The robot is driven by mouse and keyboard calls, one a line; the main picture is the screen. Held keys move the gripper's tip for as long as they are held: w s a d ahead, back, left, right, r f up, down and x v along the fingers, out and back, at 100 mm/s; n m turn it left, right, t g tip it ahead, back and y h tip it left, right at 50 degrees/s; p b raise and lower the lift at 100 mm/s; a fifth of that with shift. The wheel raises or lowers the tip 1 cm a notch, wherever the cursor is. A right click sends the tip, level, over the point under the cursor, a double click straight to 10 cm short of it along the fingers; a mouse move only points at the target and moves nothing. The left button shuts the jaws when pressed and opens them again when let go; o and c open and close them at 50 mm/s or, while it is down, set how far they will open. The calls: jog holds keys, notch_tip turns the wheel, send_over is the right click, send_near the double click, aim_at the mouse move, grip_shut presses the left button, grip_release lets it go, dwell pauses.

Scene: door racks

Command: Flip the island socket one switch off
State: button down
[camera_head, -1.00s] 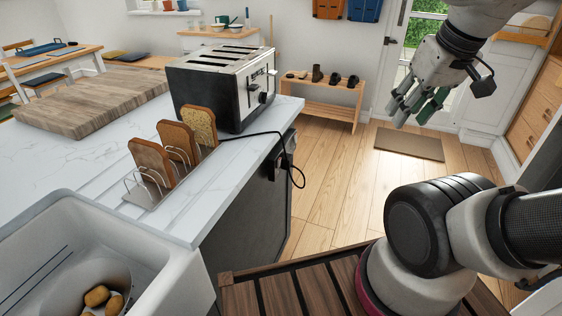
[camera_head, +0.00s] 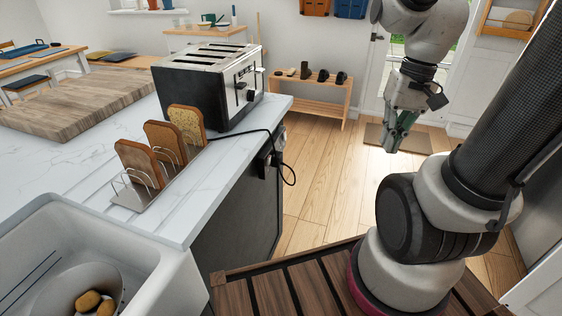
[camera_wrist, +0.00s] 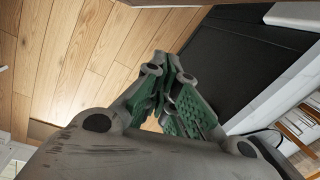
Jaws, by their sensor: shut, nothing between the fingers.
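The island socket (camera_head: 265,160) is a dark plate on the end face of the island, below the countertop edge. A black plug and cord sit in it, and its switches are too small to make out. My gripper (camera_head: 395,146) hangs to the right of the island, pointing down, well apart from the socket. In the wrist view my gripper (camera_wrist: 168,75) has its green-padded fingers together with nothing between them. The dark island side panel (camera_wrist: 235,60) shows beyond the fingers there; I cannot make out the socket in that view.
A black and silver toaster (camera_head: 205,85) stands on the marble countertop (camera_head: 75,175), with a toast rack (camera_head: 140,195) nearer. A white sink (camera_head: 55,225) is at front left. A shoe bench (camera_head: 312,95) stands at the back. Open wooden floor (camera_head: 325,185) lies right of the island.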

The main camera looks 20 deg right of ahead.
aim_at(269, 161)
jog(key=w+a+f+m+t+y, duration=0.1)
jog(key=w+a+f+m+y, duration=0.25)
jog(key=f+m, duration=0.3)
jog(key=w+a+f+m+y, duration=0.35)
jog(key=f+m, duration=0.25)
jog(key=f, duration=0.2)
jog(key=w+f+m+t, duration=0.2)
jog(key=w+m+t, duration=0.3)
jog(key=w+m, duration=0.4)
jog(key=w, duration=0.3)
jog(key=shift+w, duration=0.2)
jog(key=x, duration=0.4)
jog(key=a+r+x, duration=0.1)
jog(key=x, duration=0.3)
jog(key=w+r+x, duration=0.1)
jog(key=x, duration=0.3)
jog(key=shift+w+a+f, duration=0.1)
jog(key=shift+w+a, duration=0.15)
jog(key=shift+a, duration=0.15)
